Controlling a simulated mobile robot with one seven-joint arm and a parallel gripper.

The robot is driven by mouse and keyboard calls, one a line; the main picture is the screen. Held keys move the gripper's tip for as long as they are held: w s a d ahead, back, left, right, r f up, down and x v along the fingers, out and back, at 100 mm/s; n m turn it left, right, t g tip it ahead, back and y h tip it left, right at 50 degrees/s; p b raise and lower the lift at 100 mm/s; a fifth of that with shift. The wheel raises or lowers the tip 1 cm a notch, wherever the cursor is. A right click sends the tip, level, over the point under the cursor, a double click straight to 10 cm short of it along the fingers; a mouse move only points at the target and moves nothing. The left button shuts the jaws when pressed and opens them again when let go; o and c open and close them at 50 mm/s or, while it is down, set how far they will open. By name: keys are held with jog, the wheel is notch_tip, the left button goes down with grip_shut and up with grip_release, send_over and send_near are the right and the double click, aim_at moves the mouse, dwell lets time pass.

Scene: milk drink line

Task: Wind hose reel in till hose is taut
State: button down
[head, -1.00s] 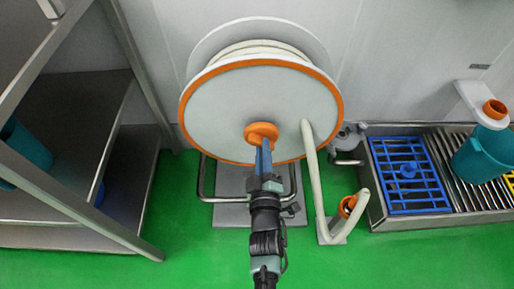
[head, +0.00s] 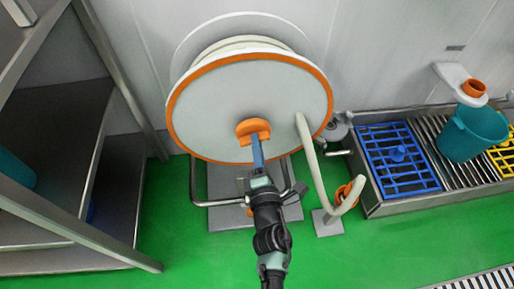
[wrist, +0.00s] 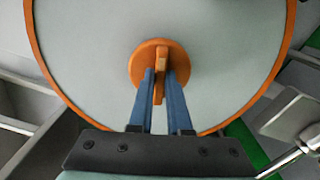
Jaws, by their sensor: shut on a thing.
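The hose reel (head: 215,110) is a large pale disc with an orange rim, standing against the wall. At its centre is an orange hub knob (head: 246,127) with a raised bar, also clear in the wrist view (wrist: 139,68). My gripper (wrist: 159,90) is shut on that bar, one blue finger on each side; the gripper also shows in the head view (head: 256,143). The cream hose (head: 313,150) comes off the reel's right side, hangs in a slack bend and turns up by an orange ring guide (head: 343,193) on a small floor post.
A steel shelf rack (head: 120,150) stands at the left. At the right is a drain trough (head: 375,208) with a blue grid (head: 410,180) and a teal bucket (head: 470,133). The reel's grey base and bent metal tube lie below the disc. Green floor is clear in front.

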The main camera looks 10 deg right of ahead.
jog(key=n+b, duration=0.3)
jog(key=n, duration=1.1)
jog(key=shift+a+b, duration=0.2)
jog(key=shift+b, duration=0.15)
jog(key=shift+r, duration=0.1)
jog(key=c, duration=0.9)
grip_release()
jog(key=shift+o, duration=0.2)
jog(key=shift+s, duration=0.1)
